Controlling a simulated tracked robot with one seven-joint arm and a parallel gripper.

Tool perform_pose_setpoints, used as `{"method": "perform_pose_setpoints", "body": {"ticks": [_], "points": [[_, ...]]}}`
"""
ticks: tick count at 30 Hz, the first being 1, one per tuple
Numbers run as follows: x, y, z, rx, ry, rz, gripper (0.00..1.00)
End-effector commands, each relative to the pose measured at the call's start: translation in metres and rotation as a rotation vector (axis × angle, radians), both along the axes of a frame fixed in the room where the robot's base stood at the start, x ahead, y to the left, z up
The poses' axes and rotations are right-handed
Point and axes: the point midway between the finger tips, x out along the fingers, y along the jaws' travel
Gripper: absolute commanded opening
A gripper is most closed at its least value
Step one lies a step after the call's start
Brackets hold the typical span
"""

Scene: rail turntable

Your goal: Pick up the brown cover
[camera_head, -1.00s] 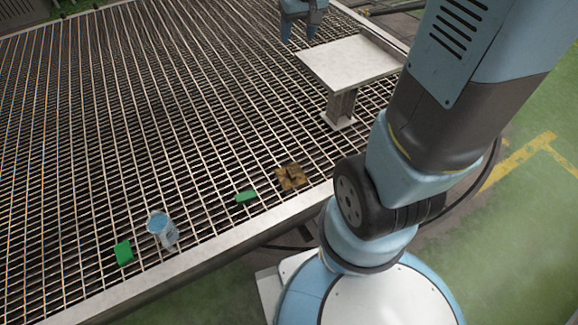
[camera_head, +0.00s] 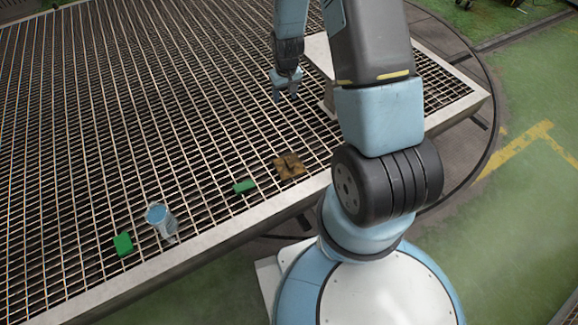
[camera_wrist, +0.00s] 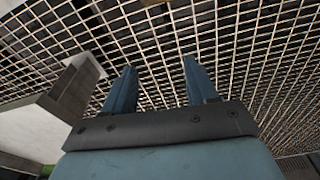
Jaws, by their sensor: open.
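The brown cover (camera_head: 289,166) lies flat on the metal grating near its front edge, in the head view. A small brownish patch at the top edge of the wrist view is too cut off to name surely. My gripper (camera_head: 286,96) is above the grating, behind the cover in the head view and apart from it. In the wrist view my gripper (camera_wrist: 160,68) has its two blue fingers spread with nothing between them.
A green block (camera_head: 244,187) lies just left of the cover. A blue and grey can-like object (camera_head: 159,217) and another green block (camera_head: 123,244) are further left. A pale raised stand (camera_head: 318,49) is partly hidden behind my arm. The grating (camera_head: 120,120) is otherwise largely clear.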

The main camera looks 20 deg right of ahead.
Motion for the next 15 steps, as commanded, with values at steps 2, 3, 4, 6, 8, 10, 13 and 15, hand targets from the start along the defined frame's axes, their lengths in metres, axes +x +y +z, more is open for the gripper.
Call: {"method": "perform_pose_setpoints", "body": {"ticks": [2, 3, 4, 6, 8, 10, 13, 15], "points": [[-0.005, 0.0, -0.032, 0.0, 0.024, 0.003, 0.57], [-0.007, 0.0, -0.047, -0.001, 0.032, 0.005, 0.57], [-0.009, 0.0, -0.058, -0.002, 0.039, 0.006, 0.57], [-0.014, 0.0, -0.084, -0.002, 0.053, 0.01, 0.57], [-0.019, -0.001, -0.105, -0.003, 0.065, 0.012, 0.57], [-0.026, -0.001, -0.129, -0.004, 0.078, 0.015, 0.57], [-0.036, -0.001, -0.158, -0.005, 0.093, 0.018, 0.57], [-0.042, -0.001, -0.174, -0.005, 0.101, 0.02, 0.57]]}}
